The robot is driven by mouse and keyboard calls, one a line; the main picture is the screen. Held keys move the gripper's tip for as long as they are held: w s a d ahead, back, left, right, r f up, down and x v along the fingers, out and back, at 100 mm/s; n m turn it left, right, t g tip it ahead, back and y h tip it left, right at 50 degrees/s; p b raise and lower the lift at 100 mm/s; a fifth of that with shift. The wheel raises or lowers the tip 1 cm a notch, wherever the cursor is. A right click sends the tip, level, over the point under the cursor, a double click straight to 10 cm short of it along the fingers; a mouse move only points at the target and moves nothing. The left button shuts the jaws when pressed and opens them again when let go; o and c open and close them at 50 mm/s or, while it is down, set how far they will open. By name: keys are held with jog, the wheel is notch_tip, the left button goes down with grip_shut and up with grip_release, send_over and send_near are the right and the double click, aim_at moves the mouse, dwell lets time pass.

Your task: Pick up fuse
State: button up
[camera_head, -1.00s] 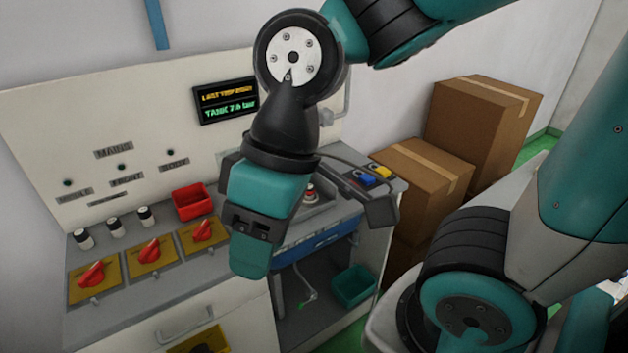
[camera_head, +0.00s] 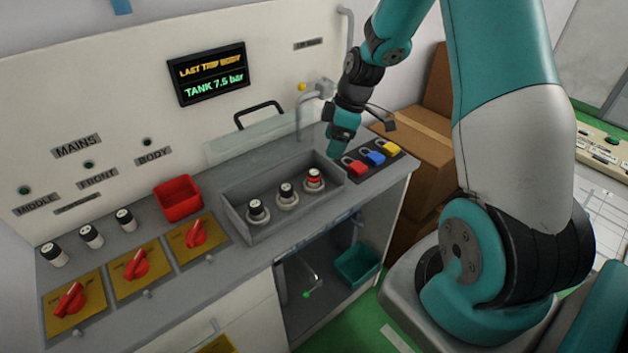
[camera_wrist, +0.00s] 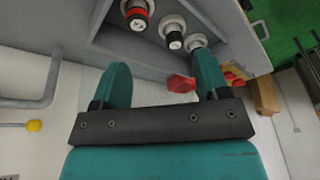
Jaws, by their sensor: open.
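Several fuses show as short black-and-white cylinders. Three stand upright in sockets in a grey recessed tray (camera_head: 238,215): a red-banded fuse (camera_head: 314,177), a middle fuse (camera_head: 286,191) and a left fuse (camera_head: 257,211). In the wrist view the red-banded fuse (camera_wrist: 137,13) is at the top, with the middle fuse (camera_wrist: 174,41) and left fuse (camera_wrist: 196,42) to its right. Three loose-looking fuses (camera_head: 91,235) stand at the counter's left. My gripper (camera_head: 337,150) is above the tray's back right corner. In the wrist view my gripper (camera_wrist: 163,78) is open, with nothing held.
Red, blue and yellow padlocks (camera_head: 375,158) lie right of the tray, close to my gripper. A red bin (camera_head: 178,198) and red rotary switches (camera_head: 135,264) are left. A tap (camera_head: 318,92) rises behind the tray. Cardboard boxes (camera_head: 412,140) stand right of the counter.

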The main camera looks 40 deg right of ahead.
aim_at(314, 172)
jog(key=shift+n, duration=0.5)
jog(key=d+f, duration=0.2)
jog(key=d, duration=0.1)
jog(key=s+d+f, duration=0.1)
jog(key=d+f, duration=0.5)
jog(key=shift+s+f, duration=0.15)
jog(key=shift+f, duration=0.05)
jog(key=w+a+p, duration=0.1)
jog(key=w+a, duration=0.1)
jog(key=a, duration=0.1)
jog(key=w+a+p, duration=0.2)
jog(key=a, duration=0.1)
jog(key=w+a+p, duration=0.2)
jog(key=a, duration=0.1)
jog(key=shift+a, duration=0.35)
jog(key=shift+p+x, duration=1)
jog(key=shift+x, duration=1.6)
jog(key=shift+d, duration=0.1)
jog(key=c, duration=1)
jog(key=shift+r, duration=0.15)
